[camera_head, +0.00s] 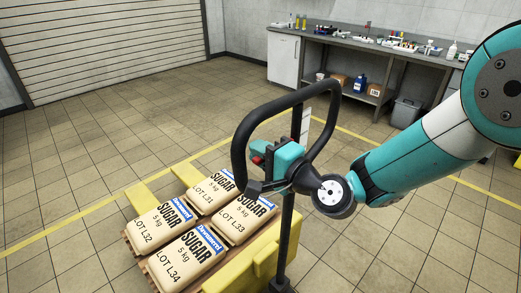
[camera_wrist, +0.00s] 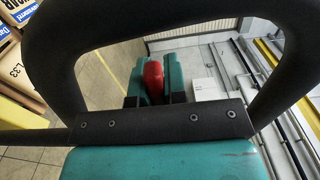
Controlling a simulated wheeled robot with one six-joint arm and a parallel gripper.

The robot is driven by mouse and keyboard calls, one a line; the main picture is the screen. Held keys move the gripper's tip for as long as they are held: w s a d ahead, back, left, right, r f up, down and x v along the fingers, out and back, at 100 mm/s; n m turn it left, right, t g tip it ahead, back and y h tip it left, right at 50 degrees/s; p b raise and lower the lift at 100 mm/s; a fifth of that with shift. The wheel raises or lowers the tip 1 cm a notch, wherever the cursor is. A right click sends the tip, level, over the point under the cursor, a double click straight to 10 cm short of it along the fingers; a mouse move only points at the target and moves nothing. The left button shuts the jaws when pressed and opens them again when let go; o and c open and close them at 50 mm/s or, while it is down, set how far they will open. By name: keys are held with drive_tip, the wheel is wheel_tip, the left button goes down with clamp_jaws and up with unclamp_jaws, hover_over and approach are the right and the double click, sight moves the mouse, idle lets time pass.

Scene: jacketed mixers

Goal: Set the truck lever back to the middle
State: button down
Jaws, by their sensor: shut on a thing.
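The truck's black loop handle (camera_head: 240,140) stands upright on a dark post (camera_head: 286,235). It also frames the wrist view (camera_wrist: 285,60). The small red lever (camera_head: 257,160) sits inside the loop. In the wrist view the red lever (camera_wrist: 153,80) shows between two teal fingers. My gripper (camera_head: 264,153) reaches into the loop from the right, and its teal fingers (camera_wrist: 153,74) are shut on the lever. The lever's base is hidden by the fingers, so I cannot tell its exact setting.
Sugar sacks (camera_head: 175,220) lie on a pallet beside the yellow truck body (camera_head: 265,250). A workbench (camera_head: 350,42) with bottles and small items stands at the back right, with a grey bin (camera_head: 404,113) below. Tiled floor at left is clear before the shutter (camera_head: 100,45).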

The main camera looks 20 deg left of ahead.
drive_tip(key=c, duration=1.2)
unclamp_jaws()
drive_tip(key=shift+o, duration=0.2)
drive_tip(key=b+v, duration=1)
drive_tip(key=v, duration=0.7)
drive_tip(key=shift+d+b, duration=0.2)
drive_tip(key=shift+b, duration=0.15)
drive_tip(key=shift+s, duration=0.15)
